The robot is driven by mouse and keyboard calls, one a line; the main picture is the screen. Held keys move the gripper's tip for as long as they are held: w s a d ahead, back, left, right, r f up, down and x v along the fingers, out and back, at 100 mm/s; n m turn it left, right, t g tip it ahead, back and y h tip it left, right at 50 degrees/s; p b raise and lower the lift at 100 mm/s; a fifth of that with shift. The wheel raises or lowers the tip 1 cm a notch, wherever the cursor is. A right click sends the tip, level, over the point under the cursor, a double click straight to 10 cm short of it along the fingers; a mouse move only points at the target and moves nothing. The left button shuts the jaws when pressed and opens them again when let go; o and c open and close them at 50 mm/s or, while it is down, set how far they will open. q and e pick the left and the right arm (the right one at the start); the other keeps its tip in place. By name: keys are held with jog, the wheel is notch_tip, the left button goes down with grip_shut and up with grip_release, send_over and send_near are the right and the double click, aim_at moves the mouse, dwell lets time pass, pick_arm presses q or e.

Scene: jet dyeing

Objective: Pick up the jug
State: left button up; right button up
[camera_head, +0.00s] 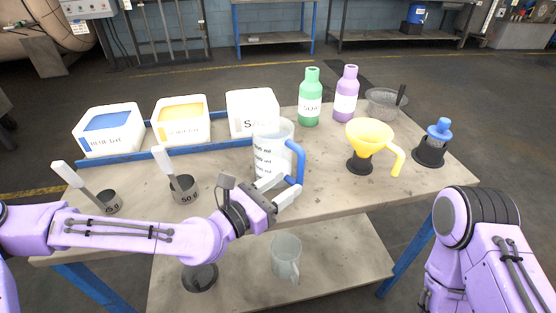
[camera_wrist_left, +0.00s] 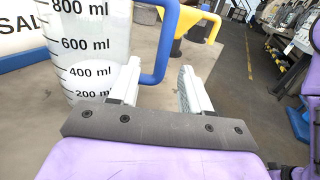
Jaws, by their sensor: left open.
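The clear measuring jug (camera_head: 268,150) with a blue handle (camera_head: 299,160) stands upright on the table. In the left wrist view the jug (camera_wrist_left: 90,50) fills the upper left, its millilitre marks readable. My left gripper (camera_head: 290,199) is open, low at the near right side of the jug by the handle. In the left wrist view the lower part of the handle (camera_wrist_left: 155,78) shows between the two fingers, beyond or level with their tips; I cannot tell whether they touch it. My right arm shows at the right edge, but its gripper is out of view.
A yellow funnel (camera_head: 370,134) on a black stand is right of the jug. Green (camera_head: 310,97) and purple (camera_head: 346,94) bottles stand behind. White boxes, including the salt box (camera_head: 252,112), stand behind left. Weighing scoops (camera_head: 184,187) are at left. Another jug (camera_head: 286,257) is on the lower shelf.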

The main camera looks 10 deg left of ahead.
aim_at(297, 176)
pick_arm(q)
jog(key=p+x, duration=0.1)
jog(key=x, duration=0.4)
jog(key=shift+w+d+p, duration=0.15)
jog(key=shift+d+p, duration=0.15)
jog(key=shift+d, duration=0.1)
jog(key=shift+a, duration=0.1)
jog(key=shift+c, duration=0.9)
grip_shut()
jog(key=shift+r, duration=0.15)
